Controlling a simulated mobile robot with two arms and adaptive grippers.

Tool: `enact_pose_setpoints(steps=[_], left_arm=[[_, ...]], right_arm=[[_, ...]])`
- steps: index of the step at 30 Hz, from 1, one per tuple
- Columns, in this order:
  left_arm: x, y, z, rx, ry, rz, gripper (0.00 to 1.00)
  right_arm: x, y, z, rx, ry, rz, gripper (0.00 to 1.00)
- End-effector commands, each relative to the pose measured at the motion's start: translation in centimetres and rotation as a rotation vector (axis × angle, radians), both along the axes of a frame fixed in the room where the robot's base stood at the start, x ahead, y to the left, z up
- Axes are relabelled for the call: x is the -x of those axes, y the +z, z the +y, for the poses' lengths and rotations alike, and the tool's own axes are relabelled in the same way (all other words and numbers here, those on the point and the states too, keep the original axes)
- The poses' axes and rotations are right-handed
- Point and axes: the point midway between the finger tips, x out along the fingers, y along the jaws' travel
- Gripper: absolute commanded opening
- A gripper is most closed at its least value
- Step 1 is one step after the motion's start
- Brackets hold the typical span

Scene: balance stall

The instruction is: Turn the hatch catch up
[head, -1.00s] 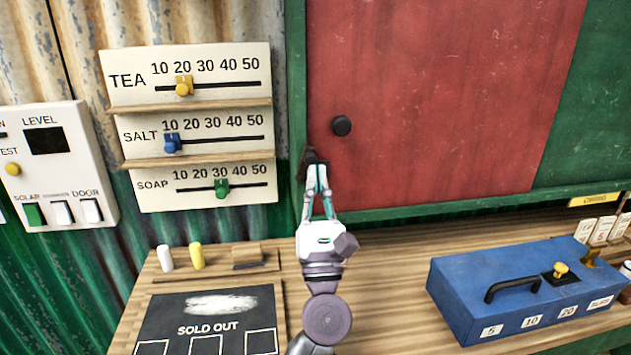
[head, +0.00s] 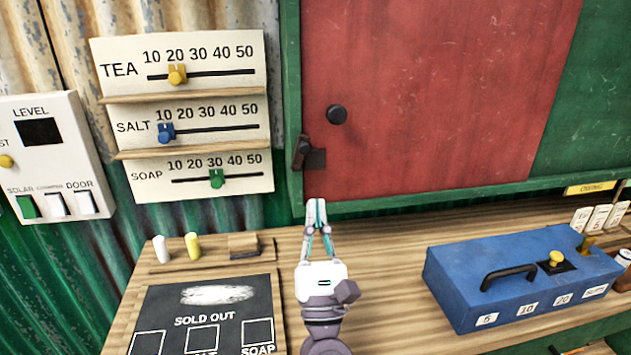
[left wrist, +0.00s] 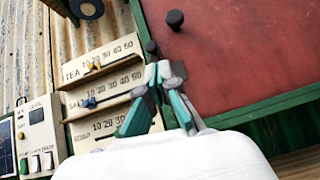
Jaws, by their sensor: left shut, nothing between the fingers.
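The hatch catch (head: 301,152) is a small dark bar on the green frame at the lower left of the red hatch panel (head: 420,90). It stands near upright, leaning slightly, with a dark plate (head: 316,159) beside it on the panel. A small dark end, probably the catch's, shows just beyond my fingertips in the left wrist view (left wrist: 151,47). My left gripper (head: 316,204) is shut and empty, below the catch and apart from it in the head view. It also shows in the left wrist view (left wrist: 164,74). My right gripper is out of view.
A round black knob (head: 337,114) sits on the panel. Slider boards (head: 140,90) and a switch box (head: 45,165) are at left. A blue cash box (head: 460,270) stands on the counter at right, and a sold-out board (head: 165,300) lies at left.

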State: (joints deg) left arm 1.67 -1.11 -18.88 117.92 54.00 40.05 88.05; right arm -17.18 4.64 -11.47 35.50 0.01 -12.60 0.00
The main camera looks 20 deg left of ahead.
Motion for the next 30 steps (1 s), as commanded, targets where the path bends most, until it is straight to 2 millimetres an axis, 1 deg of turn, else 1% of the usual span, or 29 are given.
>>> enact_pose_setpoints(steps=[1,3,6,9,30], left_arm=[[0.6,-0.9,-0.4,-0.001,-0.002,0.005,0.0],[1.4,-1.7,-0.8,-0.001,-0.001,0.004,0.0],[2.2,-2.6,-1.2,0.002,0.0,0.004,0.0],[2.7,-3.1,-1.4,0.002,0.0,0.002,0.0],[2.9,-3.3,-1.5,0.003,0.002,0.002,0.0]], right_arm=[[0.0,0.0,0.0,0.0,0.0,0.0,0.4],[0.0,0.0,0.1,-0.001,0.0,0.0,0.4],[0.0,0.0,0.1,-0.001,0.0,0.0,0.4],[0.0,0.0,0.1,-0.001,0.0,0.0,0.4],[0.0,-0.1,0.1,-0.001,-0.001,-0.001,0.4]])
